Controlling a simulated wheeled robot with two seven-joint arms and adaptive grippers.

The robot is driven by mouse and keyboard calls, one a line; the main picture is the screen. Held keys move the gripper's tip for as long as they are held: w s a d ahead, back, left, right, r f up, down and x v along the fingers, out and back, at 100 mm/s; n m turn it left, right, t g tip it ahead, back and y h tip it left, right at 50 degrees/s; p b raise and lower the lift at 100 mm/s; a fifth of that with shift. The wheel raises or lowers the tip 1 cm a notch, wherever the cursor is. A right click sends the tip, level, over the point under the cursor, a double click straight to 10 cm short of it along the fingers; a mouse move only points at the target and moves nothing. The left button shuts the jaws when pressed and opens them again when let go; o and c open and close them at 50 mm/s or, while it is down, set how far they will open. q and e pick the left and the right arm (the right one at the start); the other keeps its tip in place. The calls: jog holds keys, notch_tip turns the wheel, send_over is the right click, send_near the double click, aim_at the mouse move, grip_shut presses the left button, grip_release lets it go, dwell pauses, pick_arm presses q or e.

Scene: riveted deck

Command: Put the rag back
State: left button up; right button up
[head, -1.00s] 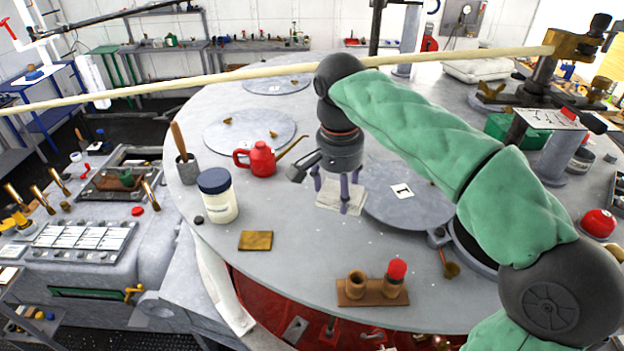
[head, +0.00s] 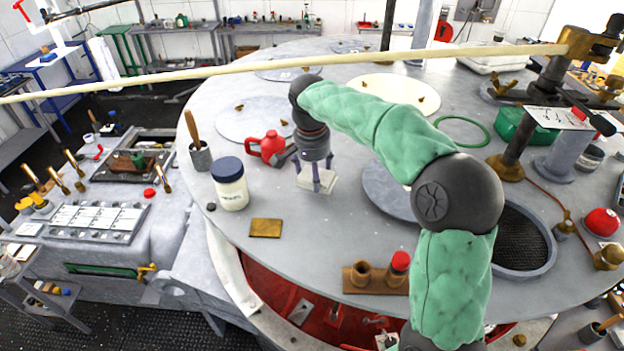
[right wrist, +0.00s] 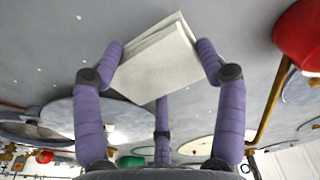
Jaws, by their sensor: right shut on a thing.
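The rag (head: 316,181) is a folded off-white cloth. My right gripper (head: 315,174) points down over the deck and is shut on it. The right wrist view shows the rag (right wrist: 160,62) pinched between the purple fingers (right wrist: 163,75), with its layers fanned slightly apart at one edge. The rag is just over or at the grey deck top (head: 300,235); I cannot tell whether it touches. It is right of the red oil can (head: 267,147) and the brass plate (head: 265,228). My left gripper is out of view.
A blue-lidded jar (head: 229,184) and a pot with a wooden-handled tool (head: 200,156) stand at the deck's left. A brown two-hole holder (head: 376,279) with a red-capped piece sits at the front. A long pale pole (head: 240,75) crosses above. Deck between plate and holder is clear.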

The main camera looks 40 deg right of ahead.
aim_at(312, 182)
jog(key=shift+w+f, duration=0.45)
jog(key=shift+f, duration=0.1)
jog(key=shift+d+f, duration=0.1)
jog(key=shift+f, duration=1.5)
jog(key=o, duration=1.1)
jog(key=shift+w+f, duration=0.1)
jog(key=r, duration=0.4)
jog(key=a+r, duration=0.1)
jog(key=r, duration=0.7)
jog(key=shift+s+a+r, duration=0.1)
jog(key=shift+s+a, duration=0.1)
jog(key=shift+s, duration=0.15)
